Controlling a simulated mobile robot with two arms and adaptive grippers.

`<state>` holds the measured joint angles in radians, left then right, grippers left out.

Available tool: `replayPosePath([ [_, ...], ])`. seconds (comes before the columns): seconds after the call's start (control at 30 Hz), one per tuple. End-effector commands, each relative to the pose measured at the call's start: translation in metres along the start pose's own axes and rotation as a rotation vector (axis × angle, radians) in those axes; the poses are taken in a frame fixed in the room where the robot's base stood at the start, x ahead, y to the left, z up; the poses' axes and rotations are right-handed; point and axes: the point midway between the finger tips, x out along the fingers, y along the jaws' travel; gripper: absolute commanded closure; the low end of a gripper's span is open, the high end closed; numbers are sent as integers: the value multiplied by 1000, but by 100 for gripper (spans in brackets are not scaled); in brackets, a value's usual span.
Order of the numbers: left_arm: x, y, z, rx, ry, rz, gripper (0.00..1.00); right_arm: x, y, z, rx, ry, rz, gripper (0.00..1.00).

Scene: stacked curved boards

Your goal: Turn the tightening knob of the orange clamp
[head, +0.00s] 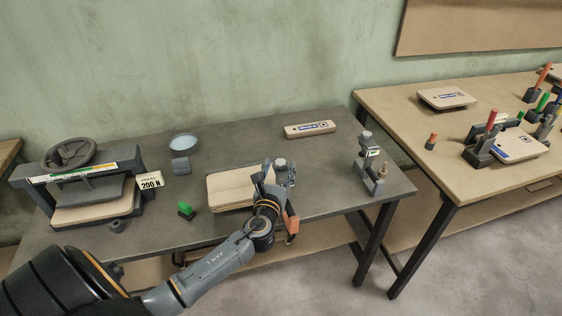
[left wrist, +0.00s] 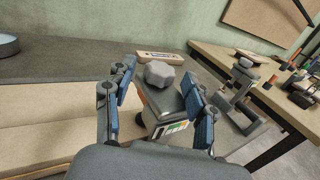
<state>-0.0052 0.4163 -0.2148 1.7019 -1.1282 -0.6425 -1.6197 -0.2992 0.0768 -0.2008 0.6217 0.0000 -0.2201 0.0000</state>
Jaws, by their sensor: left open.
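The orange clamp (head: 291,221) is at the front edge of the dark table, by a stack of light wooden boards (head: 228,189), partly hidden by my left gripper (head: 275,176). Its grey lobed tightening knob (head: 281,162) shows just beyond the fingers. In the left wrist view the knob (left wrist: 160,73) is between and slightly beyond the tips of my open left gripper (left wrist: 157,82), with a gap on both sides. Below it is the clamp's body with a label (left wrist: 171,128). My right gripper is in neither view.
A press (head: 85,180) with a handwheel stands at the left, and a small green-topped piece (head: 186,209) lies nearby. A grey clamp (head: 369,165) stands at the table's right end. A board (head: 310,129) lies at the back. A second table (head: 385,107) holds more clamps.

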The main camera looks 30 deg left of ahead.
Motion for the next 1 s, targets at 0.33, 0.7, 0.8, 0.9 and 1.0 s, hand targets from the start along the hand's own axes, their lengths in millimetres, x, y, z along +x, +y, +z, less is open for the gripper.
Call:
replayPosePath([
  [0.33, 27, 0, 0, -1, 1, 1, 45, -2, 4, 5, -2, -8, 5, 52],
  [0.7, 27, 0, -1, -2, 1, 1, 75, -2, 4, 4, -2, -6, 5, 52],
  [0.8, 27, 0, -1, -2, 1, 1, 95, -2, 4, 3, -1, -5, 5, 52],
  [0.9, 27, 0, -1, -2, 1, 2, 100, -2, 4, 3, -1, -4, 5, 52],
  [1.0, 27, -1, 0, -5, 2, 28, 100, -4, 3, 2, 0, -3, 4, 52],
])
